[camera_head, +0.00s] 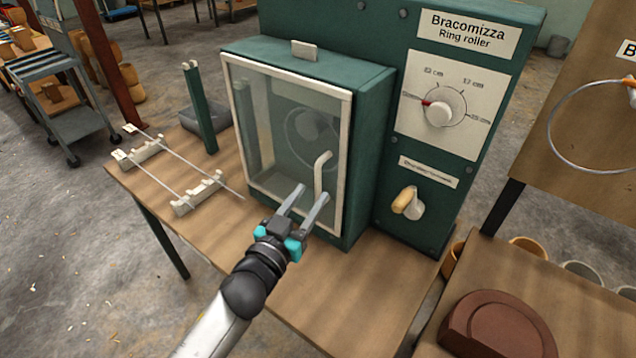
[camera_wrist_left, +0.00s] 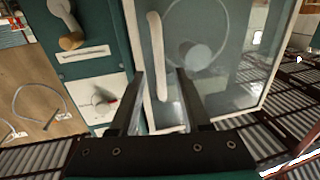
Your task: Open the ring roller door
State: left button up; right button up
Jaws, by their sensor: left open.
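The ring roller (camera_head: 440,200) is a dark green machine on a wooden table. Its door (camera_head: 275,140) is a clear panel in a cream frame and looks shut. A cream bar handle (camera_head: 321,175) stands upright near the door's right edge. My left gripper (camera_head: 313,192) is open in front of the door, close to the handle. In the left wrist view the handle (camera_wrist_left: 156,55) shows between and beyond the fingertips (camera_wrist_left: 158,75), nearer one finger. I cannot tell whether a finger touches it. My right gripper is not in view.
A knob dial (camera_head: 438,113) and a wooden-gripped crank (camera_head: 407,202) are on the machine's front, right of the door. Metal rods on cream holders (camera_head: 197,193) lie on the table (camera_head: 330,285) at left. A green post (camera_head: 200,108) stands beside the door.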

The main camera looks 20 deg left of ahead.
aim_at(317, 187)
pick_arm(q)
jog(key=shift+w+d, duration=0.2)
jog(key=shift+w, duration=0.95)
jog(key=shift+w+d, duration=0.15)
jog(key=shift+w, duration=0.95)
grip_shut()
